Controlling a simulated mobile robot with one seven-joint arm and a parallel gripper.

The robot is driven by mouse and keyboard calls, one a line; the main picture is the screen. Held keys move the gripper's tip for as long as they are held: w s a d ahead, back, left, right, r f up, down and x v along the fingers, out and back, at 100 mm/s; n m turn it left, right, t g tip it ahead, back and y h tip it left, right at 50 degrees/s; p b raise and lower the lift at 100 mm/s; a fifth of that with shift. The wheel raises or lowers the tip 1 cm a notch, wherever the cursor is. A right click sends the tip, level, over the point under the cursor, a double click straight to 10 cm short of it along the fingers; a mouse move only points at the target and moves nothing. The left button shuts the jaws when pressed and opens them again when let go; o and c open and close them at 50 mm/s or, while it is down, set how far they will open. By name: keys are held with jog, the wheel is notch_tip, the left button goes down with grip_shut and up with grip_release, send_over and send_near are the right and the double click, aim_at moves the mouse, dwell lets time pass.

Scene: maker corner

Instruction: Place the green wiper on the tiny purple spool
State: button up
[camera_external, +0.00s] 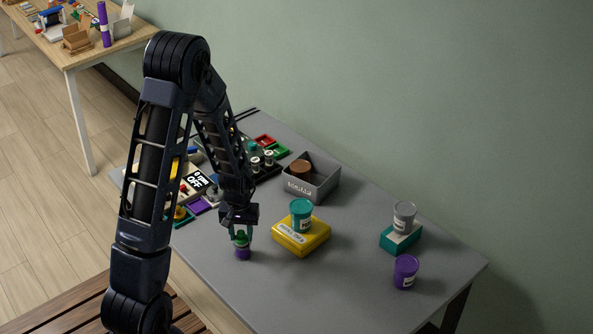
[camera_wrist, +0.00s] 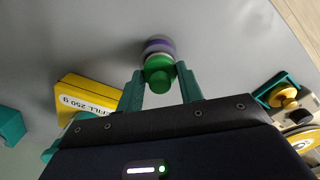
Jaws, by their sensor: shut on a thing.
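The green wiper (camera_external: 241,240) is between the fingers of my gripper (camera_external: 242,232), which is shut on it. The tiny purple spool (camera_external: 242,254) stands on the grey table directly below the wiper. In the wrist view the round green wiper (camera_wrist: 159,75) sits between the two teal fingertips of my gripper (camera_wrist: 160,82). It partly covers the purple spool (camera_wrist: 157,45), whose purple band and pale rim show beyond it. I cannot tell whether the wiper touches the spool or is just above it.
A yellow box (camera_external: 302,242) with a teal tub (camera_external: 302,212) on it stands just right of my gripper. A grey bin (camera_external: 318,190) is behind it. A purple tub (camera_external: 405,272) stands far right. Several small parts crowd the left. The table's front is clear.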

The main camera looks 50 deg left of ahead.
aim_at(241, 231)
jog(key=shift+f, duration=0.1)
jog(key=o, duration=1)
notch_tip(241, 231, up, 12)
jog(key=r, duration=0.1)
jog(key=s+d+r+m+t, duration=0.1)
jog(key=s+d+r+m, duration=0.15)
jog(key=d+r, duration=0.45)
jog(key=s+d+r+m+t, duration=0.1)
jog(key=s+d+r+m, duration=0.15)
jog(key=d+r, duration=0.5)
jog(key=shift+s+d+r+m+t, duration=0.55)
jog(key=shift+s+d+r, duration=0.9)
jog(key=shift+s, duration=1.05)
jog(key=shift+s+d+r+m+t, duration=0.3)
jog(key=shift+s+d+r+m, duration=0.65)
jog(key=shift+s+r, duration=1.25)
jog(key=shift+s+d+r+m+t, duration=0.5)
jog(key=shift+s+d+r, duration=0.85)
jog(key=shift+s, duration=1.5)
